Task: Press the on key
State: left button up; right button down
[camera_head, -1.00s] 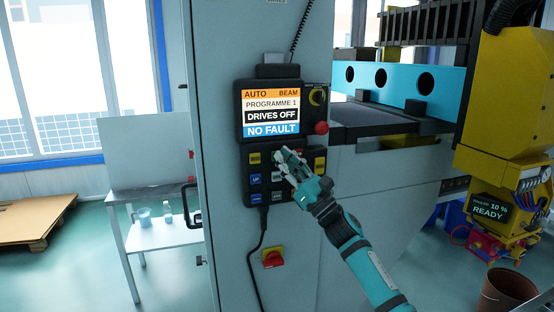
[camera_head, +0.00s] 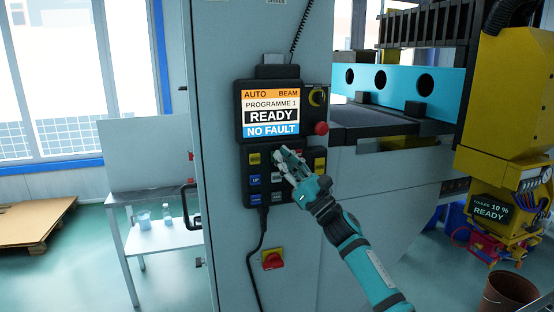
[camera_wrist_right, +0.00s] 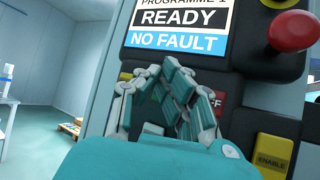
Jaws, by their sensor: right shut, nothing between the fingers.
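The control panel's keypad (camera_head: 255,185) is on the grey cabinet, below a screen (camera_head: 270,113) reading AUTO BEAM, PROGRAMME 1, READY, NO FAULT. My right gripper (camera_head: 284,154) is shut and empty, its fingertips at the upper middle of the keypad. The on key is hidden behind the fingers, and I cannot tell whether they touch it. In the right wrist view the shut fingers (camera_wrist_right: 172,68) stand just below the screen (camera_wrist_right: 180,22). A red key ending in "FF" (camera_wrist_right: 213,108) shows partly to their right. My left gripper is not in view.
A red mushroom button (camera_head: 321,128) and a yellow-ringed selector (camera_head: 317,97) sit right of the screen. A yellow ENABLE key (camera_wrist_right: 272,150) is right of the fingers. A red and yellow rotary switch (camera_head: 273,259) and a hanging cable (camera_head: 251,270) are below the keypad.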

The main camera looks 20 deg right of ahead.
dwell(0.5)
jog(key=shift+s, duration=0.8)
jog(key=s, duration=0.5)
jog(key=shift+d+p, duration=0.1)
jog(key=shift+p, duration=0.2)
